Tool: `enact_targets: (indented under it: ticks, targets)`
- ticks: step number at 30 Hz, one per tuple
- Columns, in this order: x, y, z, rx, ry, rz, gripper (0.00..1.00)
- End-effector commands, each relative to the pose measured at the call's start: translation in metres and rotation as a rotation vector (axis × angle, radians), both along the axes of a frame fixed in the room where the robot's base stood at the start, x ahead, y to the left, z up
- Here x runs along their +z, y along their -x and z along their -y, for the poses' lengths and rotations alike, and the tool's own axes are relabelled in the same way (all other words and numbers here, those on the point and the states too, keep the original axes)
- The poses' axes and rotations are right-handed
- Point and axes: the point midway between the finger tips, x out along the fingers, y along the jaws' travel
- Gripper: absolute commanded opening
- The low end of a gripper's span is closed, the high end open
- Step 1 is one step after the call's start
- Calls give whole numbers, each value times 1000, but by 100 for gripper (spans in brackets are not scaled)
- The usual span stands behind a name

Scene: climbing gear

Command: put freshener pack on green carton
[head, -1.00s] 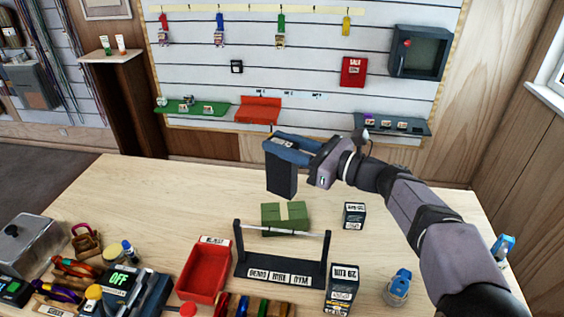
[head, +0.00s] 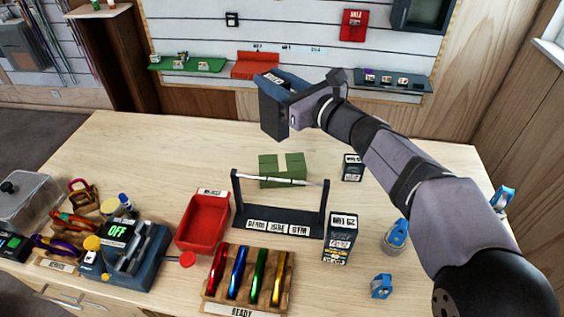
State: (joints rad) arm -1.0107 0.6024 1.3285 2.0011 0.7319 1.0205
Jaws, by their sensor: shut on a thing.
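The green carton (head: 270,169) with a pale strip across its top stands on the bench near the middle, partly hidden by the rack's bar. My gripper (head: 287,93) is shut on a dark box with a blue-grey top and a small white label, which I take as the freshener pack (head: 271,116). The pack is held upright in the air above the bench, and in the head view it appears above the carton, apart from it. The contact of the fingers is hard to make out. The carton's top looks bare.
A dark rack (head: 278,224) with a raised bar stands in front of the carton. Dark labelled boxes stand to the right, one farther back (head: 352,168) and one nearer (head: 340,240). A red tray (head: 203,222) is at left. The bench behind and left of the carton is clear.

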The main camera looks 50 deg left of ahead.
Motion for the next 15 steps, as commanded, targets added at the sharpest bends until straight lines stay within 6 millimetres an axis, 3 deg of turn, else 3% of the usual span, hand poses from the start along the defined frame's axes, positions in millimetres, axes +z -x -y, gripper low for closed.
enact_targets:
  ticks: [6, 15]
  targets:
    - [-10, -20, -1, -84, -1, 0, 0]
    - [-24, -23, -1, -93, 3, -3, 0]
